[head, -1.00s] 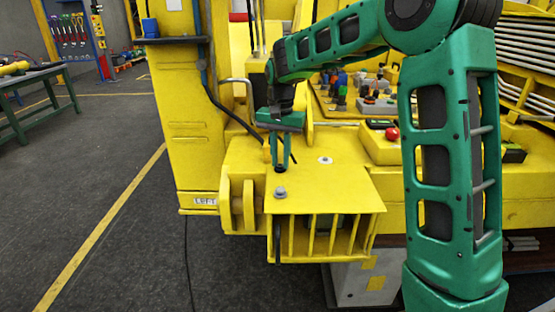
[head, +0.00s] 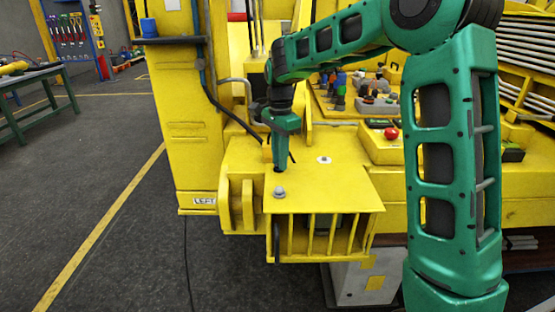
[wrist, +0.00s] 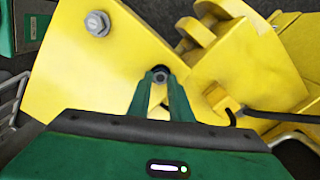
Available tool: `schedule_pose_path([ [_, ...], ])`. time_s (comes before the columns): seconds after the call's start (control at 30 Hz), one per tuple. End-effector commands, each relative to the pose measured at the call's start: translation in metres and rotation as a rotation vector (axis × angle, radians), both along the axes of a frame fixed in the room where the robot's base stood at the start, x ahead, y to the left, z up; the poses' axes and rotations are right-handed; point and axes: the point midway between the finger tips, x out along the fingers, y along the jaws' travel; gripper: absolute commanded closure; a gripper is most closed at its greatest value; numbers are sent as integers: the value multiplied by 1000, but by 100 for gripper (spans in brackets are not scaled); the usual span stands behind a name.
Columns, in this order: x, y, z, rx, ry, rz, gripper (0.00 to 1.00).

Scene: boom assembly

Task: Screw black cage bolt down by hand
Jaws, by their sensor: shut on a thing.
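My gripper (head: 278,166) points down at the yellow cage plate (head: 340,190), with its fingertips at the plate's top. It is shut on the black cage bolt (wrist: 160,71), whose dark round head shows between the fingertips in the wrist view. In the head view the fingers mostly hide this bolt. The bolt is close to the plate, but I cannot tell how far its shank is in. A grey hex bolt (head: 279,191) stands in the plate in front of my gripper; it also shows in the wrist view (wrist: 97,22).
A pale round fitting (head: 324,160) sits on the plate to the right. A yellow box with a red button (head: 391,134) stands further right. Yellow lugs (head: 238,204) rise left of the plate. A dark cable (head: 225,110) hangs behind my gripper.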

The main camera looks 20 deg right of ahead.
Motion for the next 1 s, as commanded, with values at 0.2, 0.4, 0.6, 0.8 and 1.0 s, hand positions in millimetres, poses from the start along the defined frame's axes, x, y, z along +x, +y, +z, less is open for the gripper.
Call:
schedule_pose_path([
  [0.2,5,6,5,6,-19,-6,100],
  [0.4,5,7,5,6,-19,-5,100],
  [0.6,4,7,4,5,-16,-5,62],
  [0.8,3,4,3,3,-9,-10,62],
  [1.0,3,3,9,2,-9,-13,62],
])
